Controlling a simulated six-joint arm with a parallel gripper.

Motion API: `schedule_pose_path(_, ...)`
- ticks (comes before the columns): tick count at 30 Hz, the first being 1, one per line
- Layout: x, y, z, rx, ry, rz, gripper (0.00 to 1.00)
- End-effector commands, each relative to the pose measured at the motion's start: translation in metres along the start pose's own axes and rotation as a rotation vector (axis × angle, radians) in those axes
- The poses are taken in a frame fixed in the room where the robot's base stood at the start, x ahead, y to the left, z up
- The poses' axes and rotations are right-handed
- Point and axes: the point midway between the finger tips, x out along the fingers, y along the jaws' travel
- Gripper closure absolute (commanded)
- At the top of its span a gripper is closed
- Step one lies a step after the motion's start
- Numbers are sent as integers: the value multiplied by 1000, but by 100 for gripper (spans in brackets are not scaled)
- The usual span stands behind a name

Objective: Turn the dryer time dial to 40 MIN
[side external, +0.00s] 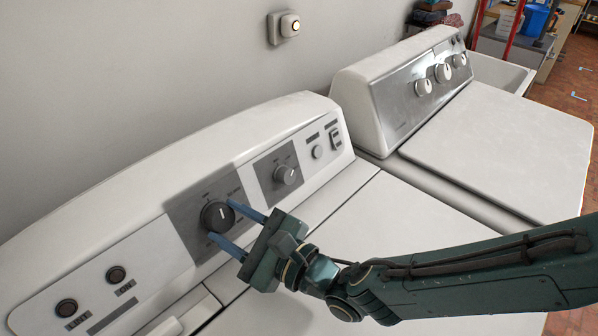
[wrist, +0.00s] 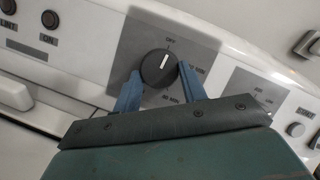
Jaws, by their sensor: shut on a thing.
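The dryer time dial (side external: 216,216) is a round black knob with a white pointer line, on a grey square panel (side external: 183,222) of the dryer's white console. In the wrist view the dial (wrist: 158,68) has its pointer up and slightly right, toward the OFF mark. Labels ending in MIN are at its right and lower right; their numbers are too blurred to read surely. My gripper (side external: 221,219) has its blue fingers on either side of the dial and is shut on it. In the wrist view the fingers (wrist: 159,72) flank the dial's lower half.
A smaller knob (side external: 288,175) sits to the right on its own grey panel, with a small white button (side external: 317,152) beyond. Two dark buttons (side external: 66,308) (side external: 116,274) are at the left. A washer (side external: 440,85) stands beside the dryer.

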Motion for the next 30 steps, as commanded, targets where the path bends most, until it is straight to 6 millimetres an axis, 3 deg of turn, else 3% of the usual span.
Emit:
schedule_pose_path(15,0,2,-1,142,11,-61,81)
schedule_pose_path(27,0,2,-1,155,11,-67,81)
schedule_pose_path(28,0,2,-1,155,11,-67,53)
schedule_pose_path(30,0,2,-1,155,11,-67,39)
